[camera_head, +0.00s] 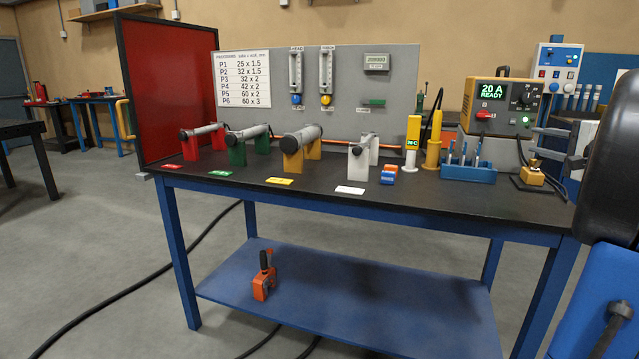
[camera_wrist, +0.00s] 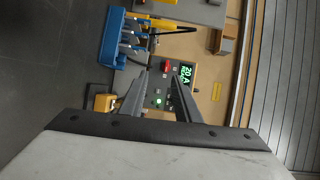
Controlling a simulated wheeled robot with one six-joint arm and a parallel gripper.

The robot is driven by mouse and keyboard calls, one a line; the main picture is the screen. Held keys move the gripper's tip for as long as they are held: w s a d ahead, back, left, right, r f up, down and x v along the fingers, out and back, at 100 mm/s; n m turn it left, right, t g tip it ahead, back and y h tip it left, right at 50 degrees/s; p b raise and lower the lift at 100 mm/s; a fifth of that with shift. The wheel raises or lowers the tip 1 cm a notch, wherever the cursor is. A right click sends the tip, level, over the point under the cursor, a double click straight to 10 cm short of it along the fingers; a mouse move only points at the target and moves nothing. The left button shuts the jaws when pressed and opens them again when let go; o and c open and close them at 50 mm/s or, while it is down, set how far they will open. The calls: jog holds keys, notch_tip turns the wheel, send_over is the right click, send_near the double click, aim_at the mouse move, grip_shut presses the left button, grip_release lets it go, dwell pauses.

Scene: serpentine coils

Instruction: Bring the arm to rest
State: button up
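My gripper (camera_wrist: 160,76) shows in the wrist view with its two grey fingers apart and nothing between them, so it is open. Through the gap I see the yellow power supply (camera_wrist: 188,85) with its lit green display. In the head view my gripper (camera_head: 534,142) is at the right, its fingers pointing left above the right part of the bench (camera_head: 430,195). The dark and blue parts of my arm fill the right edge of that view and hide what is behind them.
The blue tool rack (camera_head: 468,172) and a small yellow block (camera_head: 532,176) stand near my gripper. Tubes on red, green, yellow and white stands line the bench, with a red panel (camera_head: 165,90) at its left end. An orange tool (camera_head: 264,282) sits on the lower shelf.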

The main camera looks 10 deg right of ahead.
jog(key=s+a+f+n+g+y, duration=0.1)
jog(key=a+f+n+g+y, duration=0.3)
jog(key=a, duration=0.7)
jog(key=s+a+f+n+g, duration=0.1)
jog(key=a+f+n, duration=0.1)
jog(key=a+f, duration=0.65)
jog(key=s+a+f+n+g+y, duration=0.1)
jog(key=a+f+n+g+y, duration=0.15)
jog(key=a, duration=1.05)
jog(key=s+a+f+n+g+h, duration=0.2)
jog(key=s+a+f+n+g, duration=0.25)
jog(key=s+a+f, duration=0.55)
jog(key=s+f+n+h, duration=0.3)
jog(key=s+f+n, duration=0.2)
jog(key=s, duration=0.6)
jog(key=shift+s+f+n+g, duration=0.3)
jog(key=shift+s+f+n, duration=0.1)
jog(key=shift+f, duration=0.2)
